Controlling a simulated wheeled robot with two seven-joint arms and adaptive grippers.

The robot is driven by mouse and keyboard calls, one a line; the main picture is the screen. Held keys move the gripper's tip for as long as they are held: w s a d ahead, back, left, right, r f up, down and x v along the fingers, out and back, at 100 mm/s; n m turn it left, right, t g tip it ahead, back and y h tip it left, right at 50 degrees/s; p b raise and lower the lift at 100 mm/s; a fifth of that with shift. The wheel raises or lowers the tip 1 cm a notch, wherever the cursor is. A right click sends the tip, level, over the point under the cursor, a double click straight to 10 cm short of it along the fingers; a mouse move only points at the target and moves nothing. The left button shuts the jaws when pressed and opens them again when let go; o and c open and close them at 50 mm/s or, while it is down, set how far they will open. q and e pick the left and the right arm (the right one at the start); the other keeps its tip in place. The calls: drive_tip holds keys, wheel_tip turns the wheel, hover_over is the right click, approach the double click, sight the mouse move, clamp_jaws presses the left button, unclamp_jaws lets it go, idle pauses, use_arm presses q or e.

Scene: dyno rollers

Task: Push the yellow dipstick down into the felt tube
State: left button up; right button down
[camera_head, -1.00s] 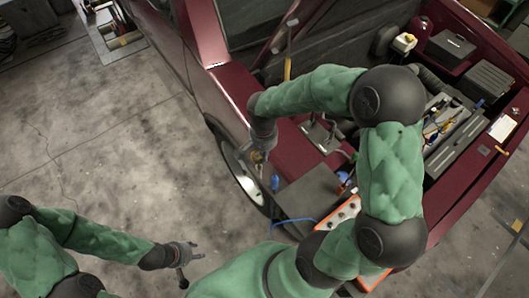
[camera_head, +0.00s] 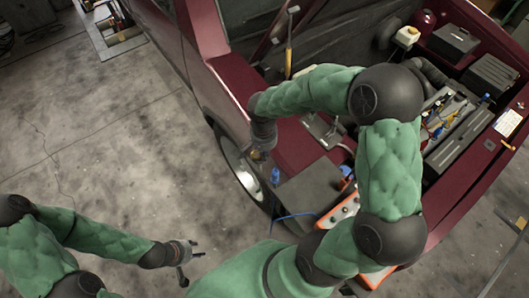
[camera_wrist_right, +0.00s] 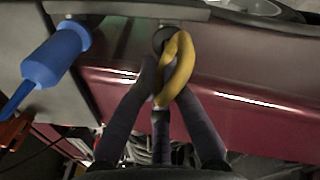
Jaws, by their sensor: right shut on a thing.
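The yellow dipstick shows as a yellow loop handle (camera_wrist_right: 183,62) in the right wrist view. My right gripper (camera_wrist_right: 165,95) is shut on it, with dark fingers around the loop's lower part. A dark round piece (camera_wrist_right: 164,38) sits just behind the loop, close to the grey edge; I cannot tell whether it is the felt tube. The dipstick's shaft is hidden. In the head view my right gripper (camera_head: 258,155) is beside the red car's fender, above the wheel, with a small yellow bit at its tip. My left gripper (camera_head: 192,254) is open and empty over the floor.
A blue cylinder with a blue cable (camera_wrist_right: 57,56) is left of the gripper; it also shows in the head view (camera_head: 275,177). A grey flat box (camera_head: 310,188) and an orange control box (camera_head: 343,212) lie nearby.

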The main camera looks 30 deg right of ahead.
drive_tip(key=c, duration=1.3)
unclamp_jaws()
wheel_tip(320, 180, up, 12)
drive_tip(key=shift+w+a, duration=0.15)
